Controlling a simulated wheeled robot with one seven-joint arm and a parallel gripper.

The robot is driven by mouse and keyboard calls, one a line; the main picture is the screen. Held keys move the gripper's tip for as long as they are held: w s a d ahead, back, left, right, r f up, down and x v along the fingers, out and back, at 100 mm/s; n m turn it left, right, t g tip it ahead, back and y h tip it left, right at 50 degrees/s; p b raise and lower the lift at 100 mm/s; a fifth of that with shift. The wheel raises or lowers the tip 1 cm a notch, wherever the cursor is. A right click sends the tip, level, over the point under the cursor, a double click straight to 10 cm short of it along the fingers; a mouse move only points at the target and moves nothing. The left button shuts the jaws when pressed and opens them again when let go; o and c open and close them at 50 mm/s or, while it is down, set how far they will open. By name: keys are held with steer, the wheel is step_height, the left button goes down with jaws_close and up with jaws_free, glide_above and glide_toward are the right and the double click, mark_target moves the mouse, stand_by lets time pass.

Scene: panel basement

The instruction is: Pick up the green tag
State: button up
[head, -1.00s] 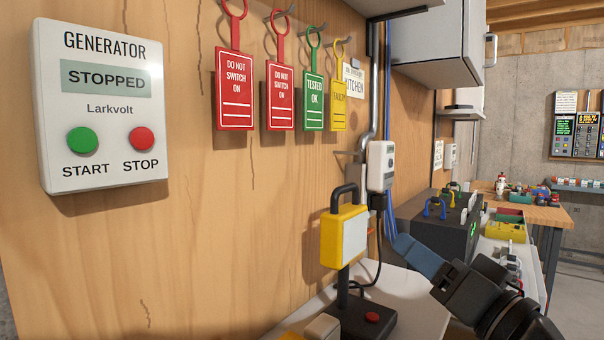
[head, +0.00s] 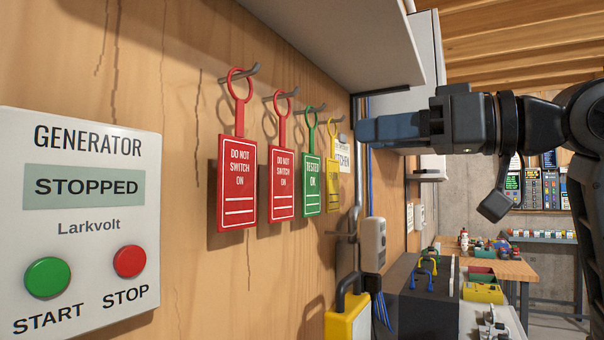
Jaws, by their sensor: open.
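The green tag (head: 311,187) reads "TESTED OK" and hangs by its loop from a hook on the wooden wall, in the middle of the head view. It hangs between a red "DO NOT SWITCH ON" tag (head: 282,186) on its left and a yellow tag (head: 333,189) on its right. My gripper (head: 362,131) is raised to the right of the tags, its blue fingers pointing left toward the wall. It is open and empty, apart from the green tag. The finger gap is hard to see from this side.
Another red tag (head: 237,184) hangs further left, beside the generator panel (head: 88,225). A shelf (head: 350,40) juts out above the hooks. A yellow padlock-shaped object (head: 348,322) and a dark box (head: 420,300) stand below. A pipe runs up the wall behind my fingers.

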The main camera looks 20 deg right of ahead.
mark_target(313, 142)
steer(key=p+x, duration=0.2)
steer(key=x, duration=0.5)
steer(key=shift+w+a+f, duration=0.1)
steer(key=shift+w+a, duration=0.15)
steer(key=shift+a, duration=0.05)
jaws_close()
